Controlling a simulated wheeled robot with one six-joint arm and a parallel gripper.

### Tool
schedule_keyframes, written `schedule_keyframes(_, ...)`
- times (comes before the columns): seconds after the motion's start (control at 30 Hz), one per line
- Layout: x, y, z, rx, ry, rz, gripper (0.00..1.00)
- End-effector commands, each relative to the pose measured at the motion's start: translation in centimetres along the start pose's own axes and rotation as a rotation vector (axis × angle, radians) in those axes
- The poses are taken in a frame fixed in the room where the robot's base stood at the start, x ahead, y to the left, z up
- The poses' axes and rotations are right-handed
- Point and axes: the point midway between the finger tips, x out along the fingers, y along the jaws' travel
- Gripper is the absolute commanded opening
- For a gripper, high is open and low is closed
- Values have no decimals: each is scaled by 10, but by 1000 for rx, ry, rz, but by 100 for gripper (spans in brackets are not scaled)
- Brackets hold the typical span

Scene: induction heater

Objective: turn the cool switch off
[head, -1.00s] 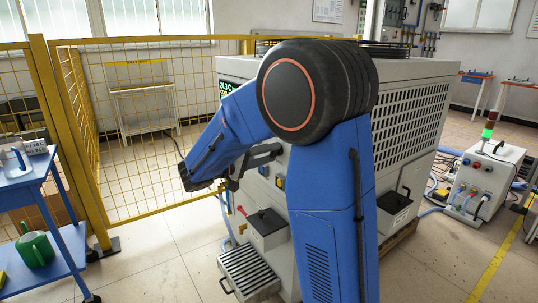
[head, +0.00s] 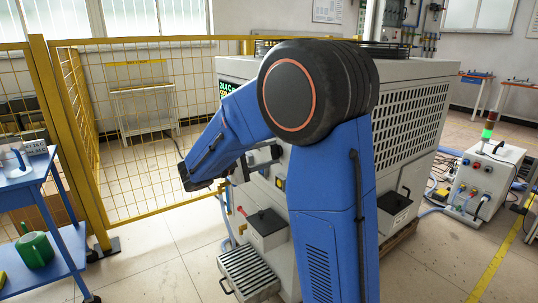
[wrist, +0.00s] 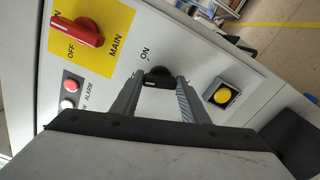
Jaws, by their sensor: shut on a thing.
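In the wrist view a small black rotary switch (wrist: 158,72) sits on the white machine panel, with the word ON printed beside it. My gripper (wrist: 157,82) is shut on this switch, with a finger on each side. The word COOL is not readable in view. The gripper hides the panel below the knob, and I cannot tell the knob's exact setting. In the head view my gripper's end (head: 262,156) is at the front of the white machine (head: 410,120), partly hidden by my blue arm.
A red MAIN switch (wrist: 77,32) on a yellow plate is left of the black switch. A yellow button (wrist: 221,96) is to its right, and a red alarm lamp (wrist: 70,86) is lower left. A yellow fence (head: 140,130) and blue cart (head: 45,180) stand left of the machine.

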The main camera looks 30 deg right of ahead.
Motion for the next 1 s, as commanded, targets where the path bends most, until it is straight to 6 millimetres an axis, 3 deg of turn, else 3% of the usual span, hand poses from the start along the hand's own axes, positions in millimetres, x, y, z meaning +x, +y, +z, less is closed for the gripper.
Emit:
schedule_keyframes(0.4,0,0,-1,-186,2,-1,18)
schedule_keyframes(0.93,-1,-1,-1,-212,2,-1,18)
schedule_keyframes(0.97,-1,-1,-1,-212,2,-1,43)
schedule_keyframes(1.0,-1,-1,-1,-211,2,-1,53)
